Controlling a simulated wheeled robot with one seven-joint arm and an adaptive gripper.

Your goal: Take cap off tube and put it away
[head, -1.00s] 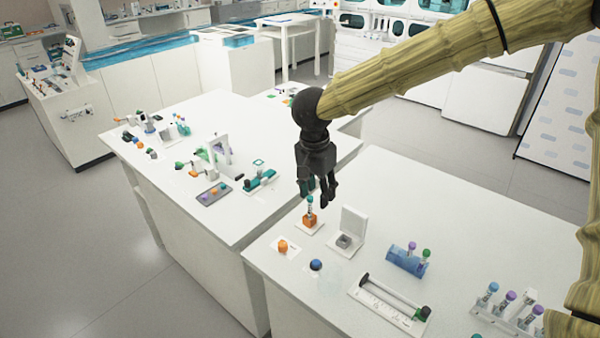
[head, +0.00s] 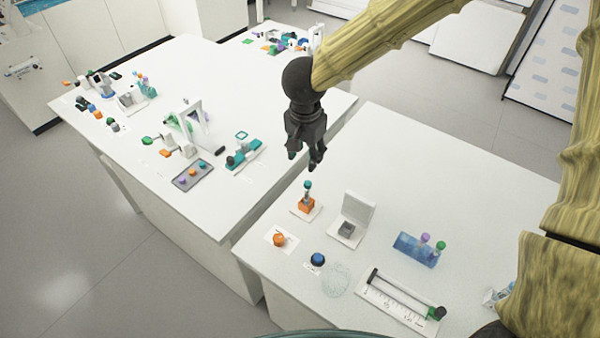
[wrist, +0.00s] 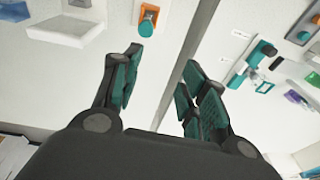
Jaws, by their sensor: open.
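A tube with a teal cap (head: 308,185) stands upright in an orange block (head: 306,205) on a small white plate, near the table's left edge. In the wrist view, the teal cap (wrist: 146,27) and orange block (wrist: 150,11) show at the top, beyond and between the fingertips. My gripper (head: 303,160) points down, open and empty, and appears above and behind the tube, apart from it. Both teal-padded fingers are spread in the wrist view (wrist: 160,78). Most of the tube's body is hidden in the wrist view.
Nearby are a white open-lidded box (head: 352,222), an orange knob on a white card (head: 279,240), a blue knob (head: 318,259), a clear dish (head: 336,281), a blue rack (head: 416,250) and a ruled slider (head: 395,300). A gap separates this table from the cluttered left one.

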